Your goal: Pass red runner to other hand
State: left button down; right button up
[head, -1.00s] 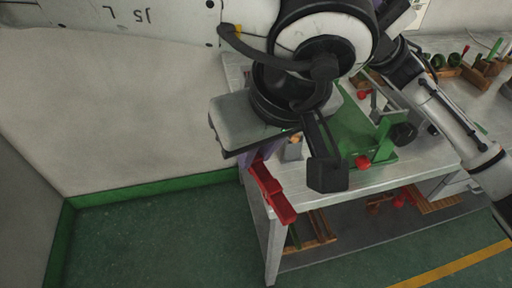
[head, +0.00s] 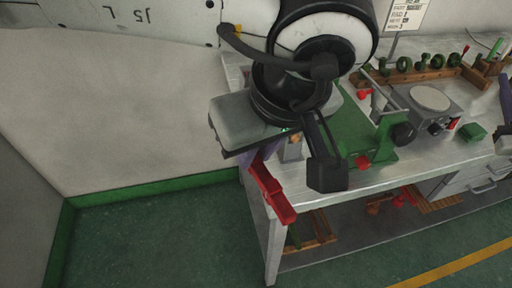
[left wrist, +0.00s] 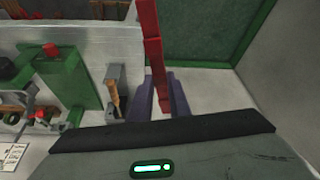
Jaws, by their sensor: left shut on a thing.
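The red runner (head: 271,193) is a long red bar held at one end by my left gripper (head: 257,156). It slants down past the left end of the workbench (head: 310,182). In the left wrist view the runner (left wrist: 152,45) stands out from between the purple fingers of my left gripper (left wrist: 160,98), which are shut on it. The wrist housing hides part of the fingers in the head view.
A green wax machine stand (head: 352,130) with red knobs is on the bench. A grey hotplate-like device (head: 428,105), a green block (head: 474,132) and a wooden rack (head: 415,75) stand to its right. A lower shelf holds wooden trays (head: 318,232). The floor (head: 160,230) at left is clear.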

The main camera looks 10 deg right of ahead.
jog(key=s+d+f+g+h, duration=0.2)
jog(key=s+d+f+g, duration=0.1)
jog(key=s+d+f, duration=0.3)
jog(key=s+a+f+n+g+y, duration=0.15)
jog(key=a+f, duration=0.25)
jog(key=f, duration=0.5)
jog(key=s+a+f+g+y, duration=0.2)
jog(key=a+f+g, duration=0.1)
jog(key=f, duration=0.5)
jog(key=s+a+f+g+y, duration=0.15)
jog(key=a+f+y, duration=0.25)
jog(key=a+f, duration=1.2)
jog(key=s+a+f+g+y, duration=0.1)
jog(key=s+a+f+y, duration=0.1)
jog(key=a, duration=1.1)
jog(key=s+a+f+g+y, duration=0.2)
jog(key=a+f, duration=0.1)
jog(key=a, duration=1.1)
jog(key=shift+s+a+m+g, duration=0.25)
jog(key=shift+s+m+g, duration=0.1)
jog(key=shift+m, duration=0.1)
